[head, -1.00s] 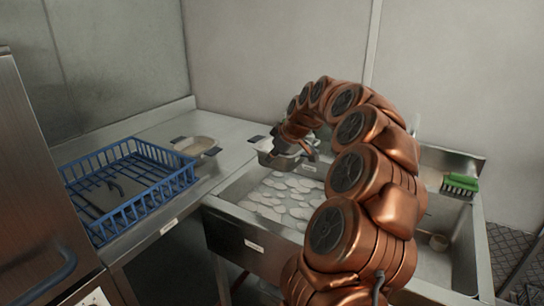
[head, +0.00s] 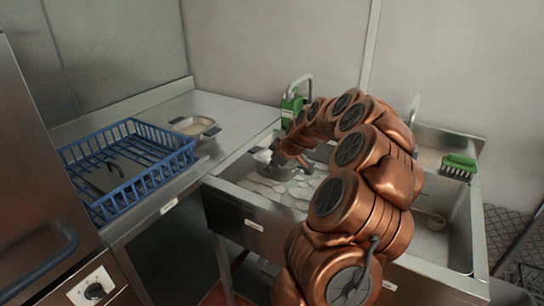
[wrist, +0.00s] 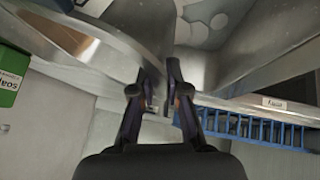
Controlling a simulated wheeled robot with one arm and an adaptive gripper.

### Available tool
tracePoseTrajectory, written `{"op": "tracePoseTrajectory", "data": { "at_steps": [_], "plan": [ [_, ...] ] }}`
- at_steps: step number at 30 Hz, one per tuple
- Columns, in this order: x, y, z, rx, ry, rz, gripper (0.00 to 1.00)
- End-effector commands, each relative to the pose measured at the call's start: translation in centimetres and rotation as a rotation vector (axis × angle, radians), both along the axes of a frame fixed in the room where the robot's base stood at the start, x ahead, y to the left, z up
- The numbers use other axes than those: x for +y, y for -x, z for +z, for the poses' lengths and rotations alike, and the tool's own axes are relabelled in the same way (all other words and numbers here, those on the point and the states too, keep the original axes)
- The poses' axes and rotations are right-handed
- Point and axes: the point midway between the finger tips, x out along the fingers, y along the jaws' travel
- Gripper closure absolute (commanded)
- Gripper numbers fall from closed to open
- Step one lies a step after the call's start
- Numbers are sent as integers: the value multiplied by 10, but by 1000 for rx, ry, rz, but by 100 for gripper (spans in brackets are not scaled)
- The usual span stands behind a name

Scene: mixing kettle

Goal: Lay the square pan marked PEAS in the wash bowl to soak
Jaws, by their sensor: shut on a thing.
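My gripper (head: 279,158) is shut on a metal pan (head: 285,173) with a pale inside, gripping it at one edge. In the head view the pan is at the back left of the left sink bowl (head: 235,196), low over or in the sudsy water; I cannot tell if it touches. My arm hides part of it, and no PEAS mark is readable. In the wrist view the fingers (wrist: 160,88) close near its curved wall (wrist: 110,45), with the bowl's suds behind. A second pan (head: 211,132) with dark handles stands on the left counter.
A blue wire rack (head: 140,186) stands on the left counter (head: 235,110). A green soap bottle (head: 291,108) stands behind the sink. A green brush (head: 460,162) lies at the right ledge. The right bowl (head: 440,240) holds a small ladle (head: 432,217).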

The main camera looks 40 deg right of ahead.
Motion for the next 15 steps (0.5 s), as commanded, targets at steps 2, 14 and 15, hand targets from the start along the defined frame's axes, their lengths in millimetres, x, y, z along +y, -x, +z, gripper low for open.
{"op": "tracePoseTrajectory", "data": {
  "at_steps": [2,14,15],
  "plan": [
    [1,1,-10,5,-4,0,100],
    [0,0,-64,0,-1,0,100],
    [0,0,-69,0,-1,0,100]
  ]
}}
